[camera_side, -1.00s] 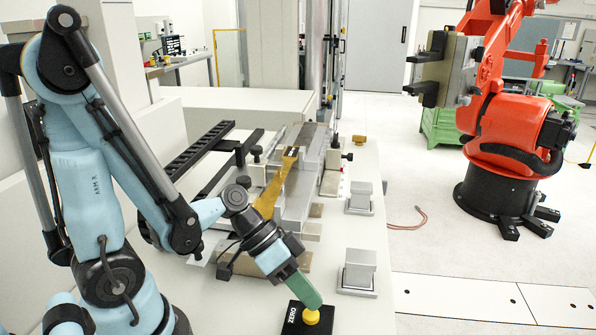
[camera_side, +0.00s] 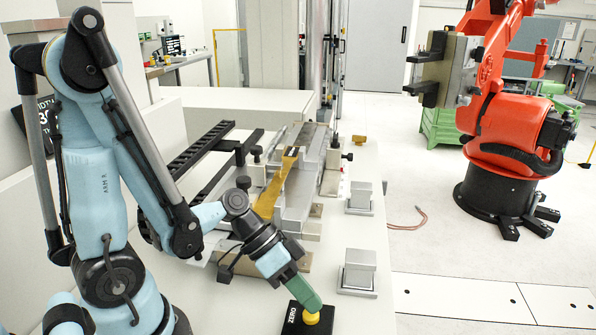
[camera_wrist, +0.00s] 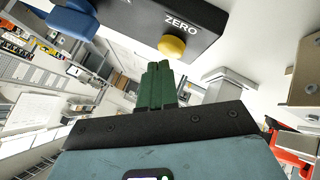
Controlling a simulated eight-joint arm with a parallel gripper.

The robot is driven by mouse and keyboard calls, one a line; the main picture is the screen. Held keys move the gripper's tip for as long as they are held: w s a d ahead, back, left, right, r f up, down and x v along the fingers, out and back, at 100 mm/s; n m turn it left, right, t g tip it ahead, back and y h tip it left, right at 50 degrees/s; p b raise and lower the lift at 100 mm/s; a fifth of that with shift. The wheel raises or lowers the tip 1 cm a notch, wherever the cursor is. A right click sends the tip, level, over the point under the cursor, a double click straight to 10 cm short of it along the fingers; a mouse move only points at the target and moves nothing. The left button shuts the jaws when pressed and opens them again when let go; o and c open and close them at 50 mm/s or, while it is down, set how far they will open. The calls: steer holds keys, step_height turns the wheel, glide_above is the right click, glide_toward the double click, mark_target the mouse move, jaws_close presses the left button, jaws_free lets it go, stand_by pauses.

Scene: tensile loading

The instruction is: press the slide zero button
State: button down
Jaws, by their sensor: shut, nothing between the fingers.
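The zero button is a yellow knob (camera_side: 311,317) on a black box (camera_side: 296,321) marked ZERO, at the front edge of the white table in the side view. My gripper (camera_side: 314,304), with green fingers, is shut and empty. It points down at a slant, and its tips are at the yellow knob in the side view. In the wrist view the yellow knob (camera_wrist: 172,47) is just beyond the green fingertips (camera_wrist: 158,66), slightly to their right. I cannot tell whether the tips touch it.
A metal fixture with a golden strip (camera_side: 276,188) lies along the table behind my gripper. Two grey blocks (camera_side: 358,270) (camera_side: 360,197) stand on the right side of the table. An orange robot arm (camera_side: 500,120) stands apart on the floor at the right.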

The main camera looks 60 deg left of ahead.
steer(key=shift+r, duration=0.15)
steer(key=shift+r, duration=0.25)
steer(key=shift+r, duration=2.5)
steer(key=w+a+r+n+t+y, duration=0.3)
steer(key=a+y, duration=0.5)
steer(key=a, duration=0.1)
steer(key=shift+r+n, duration=0.3)
steer(key=shift+d, duration=0.1)
